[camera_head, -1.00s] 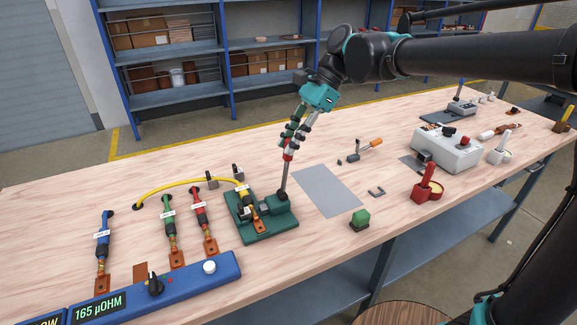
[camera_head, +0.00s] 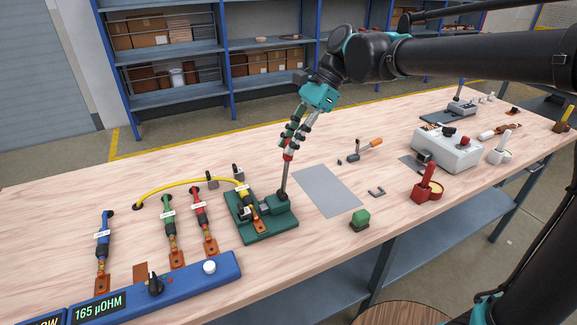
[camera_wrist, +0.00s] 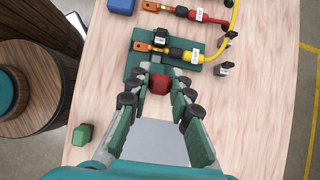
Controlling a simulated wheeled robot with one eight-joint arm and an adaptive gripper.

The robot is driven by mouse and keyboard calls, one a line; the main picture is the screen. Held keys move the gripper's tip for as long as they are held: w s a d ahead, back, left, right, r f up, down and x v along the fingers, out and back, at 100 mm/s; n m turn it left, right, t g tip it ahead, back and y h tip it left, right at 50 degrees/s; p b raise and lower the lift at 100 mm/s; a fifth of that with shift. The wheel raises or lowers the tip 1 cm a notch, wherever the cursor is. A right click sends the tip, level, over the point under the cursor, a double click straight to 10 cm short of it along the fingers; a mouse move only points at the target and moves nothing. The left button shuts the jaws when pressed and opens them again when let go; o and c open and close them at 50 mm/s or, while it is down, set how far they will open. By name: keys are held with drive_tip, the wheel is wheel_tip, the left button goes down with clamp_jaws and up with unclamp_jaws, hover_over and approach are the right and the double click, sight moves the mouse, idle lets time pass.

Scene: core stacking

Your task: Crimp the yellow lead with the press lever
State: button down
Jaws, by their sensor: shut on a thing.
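The green press (camera_head: 262,224) sits on the wooden bench, with its steel lever (camera_head: 285,180) standing nearly upright at its right side. My gripper (camera_head: 290,152) is shut on the lever's red knob, which shows between the fingertips in the wrist view (camera_wrist: 159,84). The yellow lead (camera_head: 180,183) arcs over the bench. Its labelled end and copper lug (camera_head: 260,226) lie in the press; the lug also shows in the wrist view (camera_wrist: 143,46). How the press jaw sits on the lug is hard to tell.
Blue, green and red leads lie left of the press, by a blue meter box (camera_head: 190,285) reading 165 µOHM. A grey mat (camera_head: 325,190) is right of the press.

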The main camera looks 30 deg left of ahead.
drive_tip(key=shift+w, duration=0.1)
drive_tip(key=shift+w+d+f, duration=0.35)
drive_tip(key=shift+w+d, duration=0.35)
drive_tip(key=shift+w, duration=0.15)
drive_tip(key=shift+w+d+f, duration=0.3)
drive_tip(key=shift+w+d, duration=0.4)
drive_tip(key=shift+w, duration=0.2)
drive_tip(key=shift+w+d+f, duration=1.2)
drive_tip(key=shift+w+f, duration=0.05)
drive_tip(key=shift+w, duration=0.2)
